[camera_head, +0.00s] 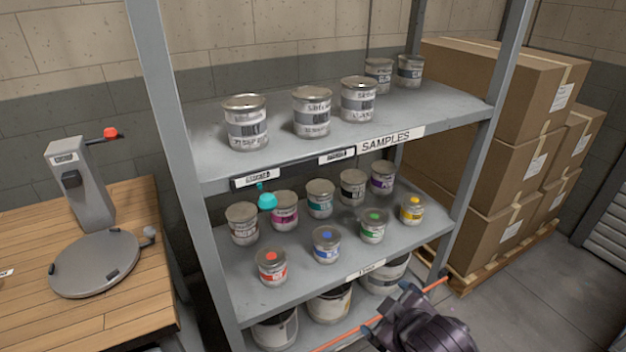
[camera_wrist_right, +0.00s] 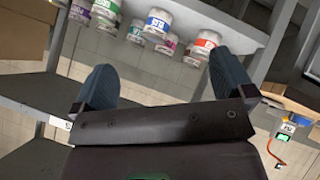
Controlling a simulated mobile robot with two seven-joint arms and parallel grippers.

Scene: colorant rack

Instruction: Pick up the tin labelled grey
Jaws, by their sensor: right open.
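Three larger tins with grey label bands stand on the top shelf: a left tin (camera_head: 246,122), a middle tin (camera_head: 312,112) and a right tin (camera_head: 359,99). Their print is too small to read surely. A smaller tin with a dark band (camera_head: 352,187) stands in the back row of the middle shelf. My right gripper (camera_head: 424,318) is low at the front right of the rack, apart from all tins. In the right wrist view its two fingers (camera_wrist_right: 167,82) are spread and empty. My left gripper is out of view.
Several colour-labelled tins fill the middle shelf (camera_head: 305,285), and large tins stand on the bottom shelf. Rack posts (camera_head: 172,130) frame the shelves. Stacked cardboard boxes (camera_head: 500,90) stand at the right. A wooden bench (camera_head: 130,315) with a scale (camera_head: 95,262) is at the left.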

